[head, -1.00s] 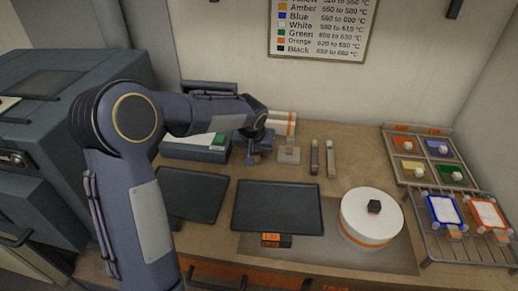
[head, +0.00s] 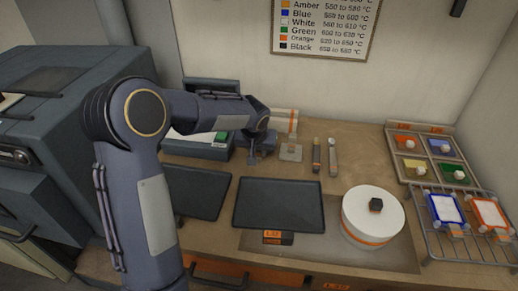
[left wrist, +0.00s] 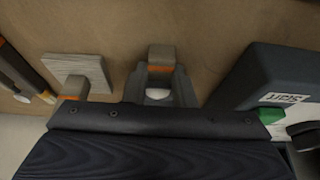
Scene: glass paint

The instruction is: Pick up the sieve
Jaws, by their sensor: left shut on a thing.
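My left gripper (head: 257,152) reaches down from the left arm to the back part of the bench, left of a square tool. In the left wrist view, the grey piece with an orange band (left wrist: 161,57), which I take to be the sieve, lies at the middle of the jaws. My left gripper (left wrist: 160,90) is shut on it. Its mesh is not clear, and much of it is hidden by the gripper in the head view. My right gripper is not in view.
The square tool with upright handle (head: 291,152) stands close to the right. A dark box with a green tab (head: 208,150) stands left. Two dark trays (head: 279,206), a white round pot (head: 372,218), a color tray (head: 393,165) and a wire rack (head: 470,246) stand farther forward or right.

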